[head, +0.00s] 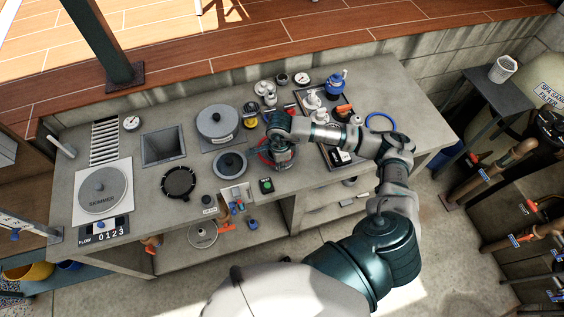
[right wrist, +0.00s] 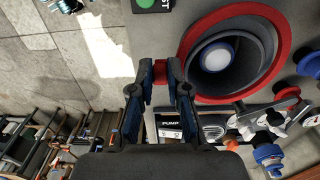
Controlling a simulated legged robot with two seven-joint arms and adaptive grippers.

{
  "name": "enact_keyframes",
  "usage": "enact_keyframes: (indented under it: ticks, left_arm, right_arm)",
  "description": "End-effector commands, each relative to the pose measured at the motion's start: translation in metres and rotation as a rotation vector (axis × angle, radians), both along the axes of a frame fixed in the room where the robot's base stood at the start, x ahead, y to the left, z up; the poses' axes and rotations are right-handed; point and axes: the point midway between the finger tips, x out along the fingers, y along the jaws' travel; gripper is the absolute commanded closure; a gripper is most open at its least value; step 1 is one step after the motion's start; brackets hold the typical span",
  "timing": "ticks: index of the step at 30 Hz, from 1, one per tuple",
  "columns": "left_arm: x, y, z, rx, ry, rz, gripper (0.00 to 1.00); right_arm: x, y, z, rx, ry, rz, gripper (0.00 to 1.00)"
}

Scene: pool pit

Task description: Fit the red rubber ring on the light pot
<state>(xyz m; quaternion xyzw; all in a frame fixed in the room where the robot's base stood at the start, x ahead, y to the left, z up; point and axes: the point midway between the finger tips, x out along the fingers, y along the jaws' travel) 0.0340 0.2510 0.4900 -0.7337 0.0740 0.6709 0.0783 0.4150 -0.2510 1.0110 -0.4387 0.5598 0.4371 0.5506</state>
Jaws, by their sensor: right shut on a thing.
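The red rubber ring (right wrist: 276,77) fills the upper right of the right wrist view. It encircles the light pot (right wrist: 251,74), a dark grey round body with a pale centre. I cannot tell whether the ring sits against the pot or hangs above it. My right gripper (right wrist: 160,73) is shut on the near edge of the ring. In the head view, the right gripper (head: 281,162) points down over the bench and hides most of the pot. The ring's left arc (head: 262,156) shows beside it. My left gripper is not in view.
The grey bench (head: 150,205) is crowded. A dark round disc (head: 230,163) and a grey lidded pot (head: 217,121) stand left of the gripper. A green button box (head: 267,185) is close in front. A tray of valves (head: 318,98) and a blue ring (head: 380,122) lie right.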

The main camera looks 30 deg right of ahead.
Motion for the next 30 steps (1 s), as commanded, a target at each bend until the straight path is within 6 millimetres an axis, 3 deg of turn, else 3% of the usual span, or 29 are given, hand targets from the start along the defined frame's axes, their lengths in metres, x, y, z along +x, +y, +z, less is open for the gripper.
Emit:
enact_keyframes:
  ticks: [8, 18, 30]
  left_arm:
    - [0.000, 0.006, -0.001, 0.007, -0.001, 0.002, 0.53]
    - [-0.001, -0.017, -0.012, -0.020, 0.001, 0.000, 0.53]
    - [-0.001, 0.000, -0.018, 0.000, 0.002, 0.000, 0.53]
  right_arm:
    - [0.000, -0.008, -0.003, 0.004, 0.002, -0.001, 1.00]
    - [0.000, -0.014, -0.009, -0.002, 0.001, -0.002, 1.00]
    - [-0.001, -0.025, -0.014, 0.000, 0.002, 0.000, 1.00]
